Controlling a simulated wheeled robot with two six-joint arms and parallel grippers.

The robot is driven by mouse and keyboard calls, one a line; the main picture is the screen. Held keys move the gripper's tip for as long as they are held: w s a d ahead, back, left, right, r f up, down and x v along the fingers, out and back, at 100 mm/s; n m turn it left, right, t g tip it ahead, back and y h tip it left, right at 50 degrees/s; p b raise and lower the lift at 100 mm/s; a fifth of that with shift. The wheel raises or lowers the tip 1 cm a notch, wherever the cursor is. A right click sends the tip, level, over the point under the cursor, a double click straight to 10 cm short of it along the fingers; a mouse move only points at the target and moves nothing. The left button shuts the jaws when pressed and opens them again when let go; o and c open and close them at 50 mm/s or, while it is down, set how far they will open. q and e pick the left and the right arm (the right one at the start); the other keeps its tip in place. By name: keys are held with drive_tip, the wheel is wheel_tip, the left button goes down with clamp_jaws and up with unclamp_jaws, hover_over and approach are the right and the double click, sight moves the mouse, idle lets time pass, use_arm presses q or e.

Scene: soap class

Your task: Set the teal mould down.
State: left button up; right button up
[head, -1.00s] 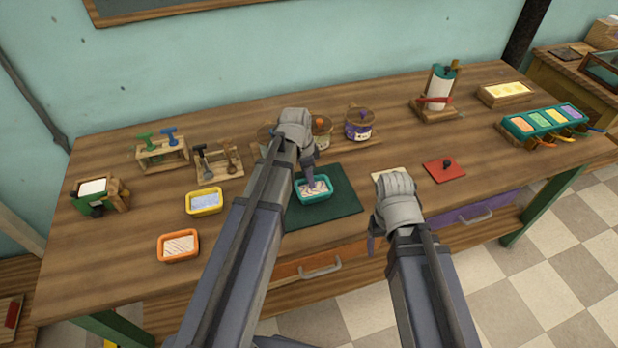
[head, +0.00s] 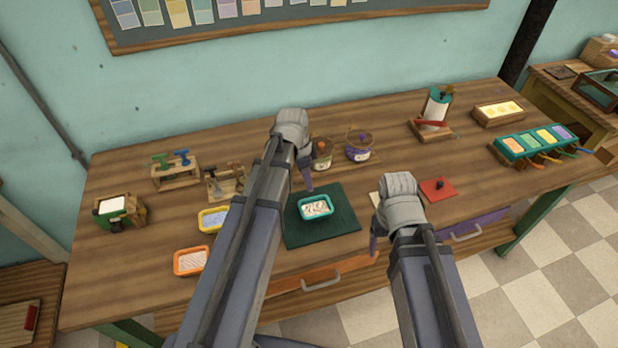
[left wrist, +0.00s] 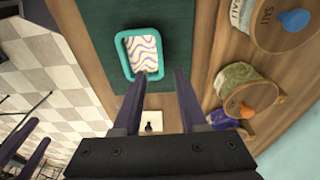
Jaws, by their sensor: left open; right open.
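The teal mould (head: 315,207), filled with a white and purple swirled block, rests flat on the dark green mat (head: 334,229). It also shows in the left wrist view (left wrist: 144,53), past the fingertips. My left gripper (head: 308,188) is open and empty, above and just behind the mould, apart from it. In the left wrist view its two fingers (left wrist: 160,76) are spread with nothing between them. My right gripper (head: 374,245) hangs near the table's front edge to the right of the mat, empty; its fingers are partly hidden behind its wrist.
A yellow mould (head: 212,220) and an orange mould (head: 191,261) sit left of the mat, the yellow one partly behind my left arm. Jars (head: 359,147) stand behind the mat. A red square with a dark knob (head: 438,189) lies to the right.

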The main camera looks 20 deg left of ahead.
use_arm(q)
drive_tip(key=s+d+r+n+g+y+p, duration=0.1)
drive_tip(key=s+d+r+n+y, duration=0.1)
drive_tip(key=s+d+n, duration=0.5)
drive_tip(key=s+d, duration=0.6)
drive_tip(key=s, duration=0.2)
drive_tip(key=shift+s+d+y, duration=0.25)
drive_tip(key=shift+s+y, duration=0.15)
use_arm(e)
wheel_tip(320, 180, up, 2)
drive_tip(key=shift+r, duration=0.1)
